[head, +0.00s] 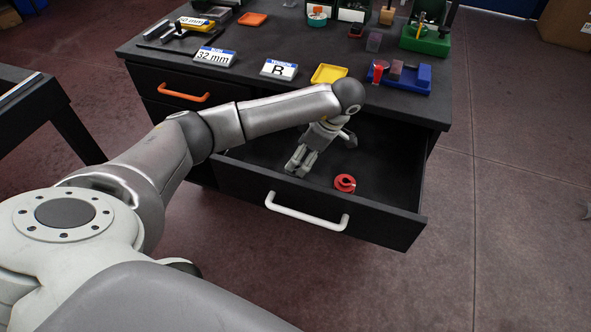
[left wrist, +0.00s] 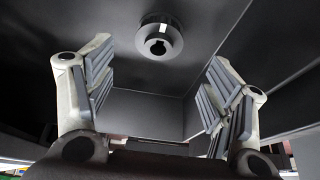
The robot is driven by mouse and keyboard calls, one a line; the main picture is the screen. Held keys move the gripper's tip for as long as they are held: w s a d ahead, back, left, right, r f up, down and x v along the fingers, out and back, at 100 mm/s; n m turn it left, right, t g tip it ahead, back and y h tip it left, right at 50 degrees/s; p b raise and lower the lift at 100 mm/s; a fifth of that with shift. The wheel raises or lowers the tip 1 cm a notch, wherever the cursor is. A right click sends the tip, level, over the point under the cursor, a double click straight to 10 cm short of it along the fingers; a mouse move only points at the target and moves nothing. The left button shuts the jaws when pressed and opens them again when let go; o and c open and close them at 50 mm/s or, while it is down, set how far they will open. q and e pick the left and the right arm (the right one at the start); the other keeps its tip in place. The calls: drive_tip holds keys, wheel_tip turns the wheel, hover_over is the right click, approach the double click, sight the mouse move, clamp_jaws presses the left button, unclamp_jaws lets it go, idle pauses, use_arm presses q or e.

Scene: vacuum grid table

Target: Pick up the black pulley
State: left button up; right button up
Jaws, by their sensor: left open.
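The black pulley (left wrist: 160,38) shows in the left wrist view as a dark round piece with a notched centre hole. It lies on the dark floor of the open drawer (head: 310,215), near an inside corner. I cannot make it out in the head view, where my left gripper and the dark drawer obscure it. My left gripper (head: 318,155) reaches down into the drawer. In the left wrist view its fingers (left wrist: 160,65) are wide apart and empty, with the pulley beyond the gap, apart from both. My right gripper is not in view.
A red round part (head: 344,184) lies in the drawer, right of my gripper. The drawer's front has a white handle (head: 306,213). The table top above carries label cards (head: 279,69), a yellow tray (head: 329,74) and a blue holder (head: 402,78).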

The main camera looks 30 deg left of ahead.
use_arm(q)
drive_tip(key=x, duration=0.6)
drive_tip(key=shift+w+d+p, duration=0.1)
drive_tip(key=shift+w+p, duration=0.1)
drive_tip(key=shift+p, duration=0.2)
drive_tip(key=shift+c, duration=0.2)
drive_tip(key=shift+r, duration=0.1)
drive_tip(key=c, duration=1.1)
